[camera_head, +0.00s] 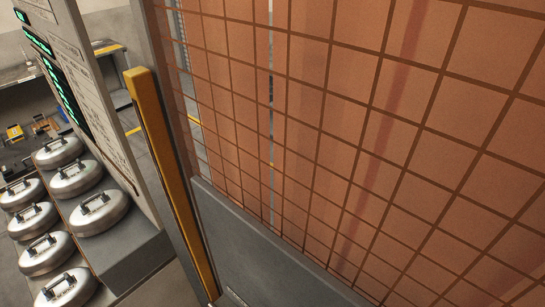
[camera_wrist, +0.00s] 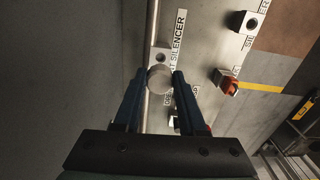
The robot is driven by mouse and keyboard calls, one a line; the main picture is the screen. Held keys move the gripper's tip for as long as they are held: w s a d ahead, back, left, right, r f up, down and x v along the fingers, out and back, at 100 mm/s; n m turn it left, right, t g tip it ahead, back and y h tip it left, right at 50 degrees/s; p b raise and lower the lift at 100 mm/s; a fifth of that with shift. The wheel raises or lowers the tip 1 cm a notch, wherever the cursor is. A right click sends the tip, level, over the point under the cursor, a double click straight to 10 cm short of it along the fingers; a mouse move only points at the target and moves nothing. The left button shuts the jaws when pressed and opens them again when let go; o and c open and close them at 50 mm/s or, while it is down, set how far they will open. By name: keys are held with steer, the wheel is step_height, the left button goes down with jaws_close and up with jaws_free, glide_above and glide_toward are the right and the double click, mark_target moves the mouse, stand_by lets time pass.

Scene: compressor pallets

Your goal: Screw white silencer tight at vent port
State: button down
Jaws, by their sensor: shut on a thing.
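In the wrist view my gripper (camera_wrist: 162,82) has its two blue fingers closed on the white silencer (camera_wrist: 159,78), which shows as a pale round end between the fingertips. Just past it, a light block with a dark round hole (camera_wrist: 160,54) sits on a grey panel, beside a label (camera_wrist: 179,38) ending in "SILENCER". I cannot tell whether the silencer touches this block or is threaded into a port. The fingers hide part of the panel. The head view shows neither gripper nor silencer.
In the wrist view an orange-red fitting (camera_wrist: 229,86) and another holed block (camera_wrist: 251,22) stand to the right. A pipe (camera_wrist: 151,30) runs along the panel. In the head view an orange mesh screen (camera_head: 350,120), a yellow post (camera_head: 170,180) and several metal canisters (camera_head: 98,212) show.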

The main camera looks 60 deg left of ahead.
steer(key=shift+f+b, duration=1.6)
steer(key=shift+f, duration=0.7)
steer(key=shift+f+b, duration=0.55)
steer(key=shift+f, duration=0.5)
steer(key=shift+c, duration=1.9)
jaws_free()
steer(key=shift+r, duration=0.15)
step_height(320, 180, up, 13)
steer(key=shift+f+b, duration=0.1)
steer(key=shift+b, duration=0.25)
